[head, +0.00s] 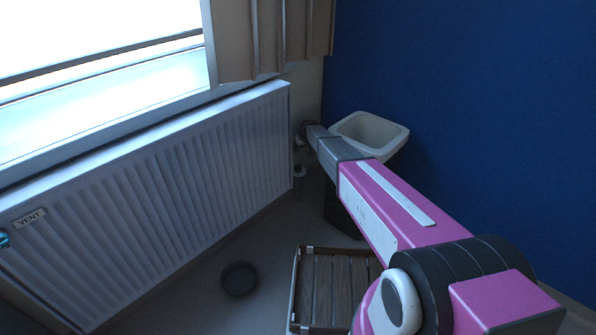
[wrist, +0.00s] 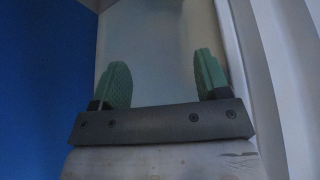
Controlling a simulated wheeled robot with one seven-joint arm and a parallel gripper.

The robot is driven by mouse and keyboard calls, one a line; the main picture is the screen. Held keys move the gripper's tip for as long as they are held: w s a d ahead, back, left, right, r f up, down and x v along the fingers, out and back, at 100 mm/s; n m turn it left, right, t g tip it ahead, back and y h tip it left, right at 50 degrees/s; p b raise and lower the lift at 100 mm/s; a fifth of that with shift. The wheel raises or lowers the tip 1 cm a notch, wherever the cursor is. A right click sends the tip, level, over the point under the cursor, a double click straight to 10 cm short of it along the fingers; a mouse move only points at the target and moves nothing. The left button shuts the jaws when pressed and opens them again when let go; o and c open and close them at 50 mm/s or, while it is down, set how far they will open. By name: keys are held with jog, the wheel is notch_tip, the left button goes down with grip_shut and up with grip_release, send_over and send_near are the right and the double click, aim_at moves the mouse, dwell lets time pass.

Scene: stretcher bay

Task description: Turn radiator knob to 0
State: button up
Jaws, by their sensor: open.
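The white ribbed radiator (head: 150,195) stands along the left wall in the head view, under the window. At its right end a small pale and dark fitting (head: 299,172) sticks out; I cannot tell whether it is the knob, and no number shows. My gripper (head: 302,137) is at the radiator's upper right end, just above that fitting, small and dark. In the wrist view my gripper (wrist: 162,78) has its two green-padded fingers wide apart, with nothing visible between them but a pale grey wall. No knob is discernible in the wrist view.
A white-rimmed bin (head: 397,137) stands behind my arm by the blue wall (head: 455,90). A slatted wooden item (head: 325,280) and a dark round bowl (head: 239,279) are on the floor.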

send_near(299, 165)
jog(key=f, duration=0.1)
jog(key=x, duration=1.1)
jog(key=shift+w+a+r, duration=0.1)
jog(key=shift+a+r, duration=0.05)
jog(key=shift+a, duration=0.1)
jog(key=shift+g, duration=0.3)
jog(key=c, duration=0.9)
